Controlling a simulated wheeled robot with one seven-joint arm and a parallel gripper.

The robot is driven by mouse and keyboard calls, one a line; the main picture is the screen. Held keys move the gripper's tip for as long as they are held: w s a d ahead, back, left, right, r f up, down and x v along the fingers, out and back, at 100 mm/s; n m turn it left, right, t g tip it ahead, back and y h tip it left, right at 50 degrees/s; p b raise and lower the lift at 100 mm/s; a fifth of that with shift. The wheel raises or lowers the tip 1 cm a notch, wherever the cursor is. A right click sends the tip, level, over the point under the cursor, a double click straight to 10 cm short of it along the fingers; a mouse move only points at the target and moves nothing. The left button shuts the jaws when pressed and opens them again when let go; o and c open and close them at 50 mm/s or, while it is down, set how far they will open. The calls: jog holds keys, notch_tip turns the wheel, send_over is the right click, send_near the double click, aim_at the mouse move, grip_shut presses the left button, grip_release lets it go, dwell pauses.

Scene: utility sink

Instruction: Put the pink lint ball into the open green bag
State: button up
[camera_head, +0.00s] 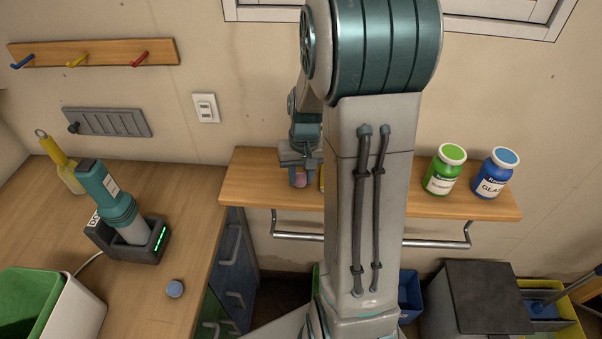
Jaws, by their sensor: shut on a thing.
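My gripper (300,158) points down over the left part of the wooden shelf. It is shut on a small pink thing, taken as the pink lint ball (300,178), which shows only as a patch between the bluish fingertips. I cannot tell whether it touches the shelf. An open green bag (28,298) lines a white bin (80,312) at the lower left, on the wooden counter, well away from my gripper. Its inside is only partly in view.
Green-lidded (443,172) and blue-lidded (493,175) jars stand on the shelf (250,182). A yellow thing (322,180) is mostly hidden by my arm. A teal device (115,205) stands in a dark dock on the counter (160,255), near a small blue-grey disc (175,288).

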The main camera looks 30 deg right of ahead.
jog(key=shift+f, duration=0.15)
jog(key=o, duration=0.9)
